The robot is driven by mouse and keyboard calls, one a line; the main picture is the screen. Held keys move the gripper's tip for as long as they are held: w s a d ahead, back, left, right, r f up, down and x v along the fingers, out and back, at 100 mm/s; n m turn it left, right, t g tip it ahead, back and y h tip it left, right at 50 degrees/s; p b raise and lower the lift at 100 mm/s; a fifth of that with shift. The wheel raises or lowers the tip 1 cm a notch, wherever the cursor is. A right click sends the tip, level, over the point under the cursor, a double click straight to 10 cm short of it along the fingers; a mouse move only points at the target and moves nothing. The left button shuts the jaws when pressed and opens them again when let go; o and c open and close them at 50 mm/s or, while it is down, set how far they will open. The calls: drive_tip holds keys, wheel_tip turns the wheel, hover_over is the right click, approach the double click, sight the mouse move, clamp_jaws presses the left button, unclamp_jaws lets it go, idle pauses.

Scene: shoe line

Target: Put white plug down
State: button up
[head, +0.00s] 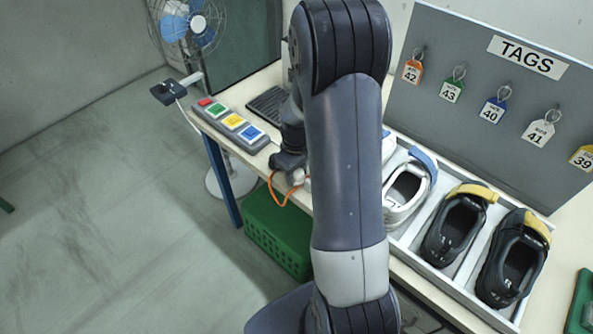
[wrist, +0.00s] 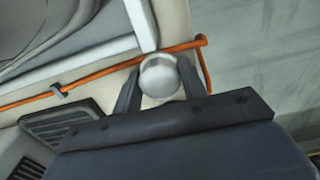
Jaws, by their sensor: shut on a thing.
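The white plug (wrist: 158,74) is a round, pale, knob-like piece between the two fingers of my gripper (wrist: 160,84) in the wrist view. My gripper is shut on it. An orange cord (wrist: 100,73) runs behind the plug and bends down past the right finger. In the head view my gripper (head: 289,163) is at the front edge of the table, and the orange cord (head: 279,198) hangs in a loop below it. Little of the plug shows there, and I cannot tell whether it touches the table.
A panel with coloured buttons (head: 232,124) lies left of my gripper. A tray (head: 448,284) of shoes is to the right, before a board of tags (head: 478,75). A green crate (head: 270,243) stands below the table, and a fan (head: 187,25) stands behind.

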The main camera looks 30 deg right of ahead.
drive_tip(key=shift+f, duration=0.1)
drive_tip(key=o, duration=1.3)
wheel_tip(320, 180, up, 12)
drive_tip(key=b, duration=0.1)
